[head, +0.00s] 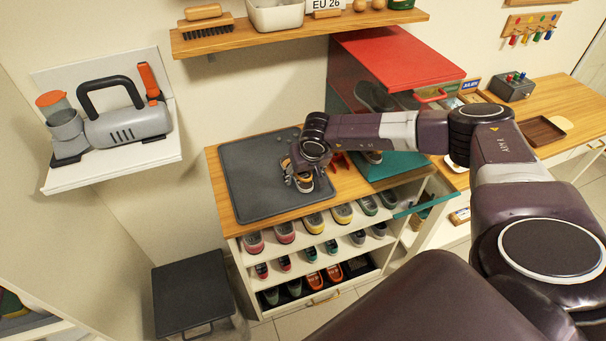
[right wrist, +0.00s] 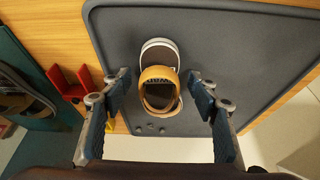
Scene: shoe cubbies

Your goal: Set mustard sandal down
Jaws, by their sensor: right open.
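The mustard sandal (right wrist: 158,80) lies on the dark grey mat (right wrist: 245,60) in the right wrist view, with its yellow strap up. In the head view the sandal (head: 304,183) shows only in part under my right gripper (head: 302,178), near the mat's right edge. My right gripper also shows in the right wrist view (right wrist: 160,105); its two blue-padded fingers stand apart, one on each side of the sandal, with gaps between pads and sandal. My left gripper is not in view.
A red clamp-like object (right wrist: 70,85) is beside the mat. Shelves of shoes (head: 310,250) are below the wooden top. A red-topped cabinet (head: 395,60) with an open front stands to the right. The mat's left part is clear.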

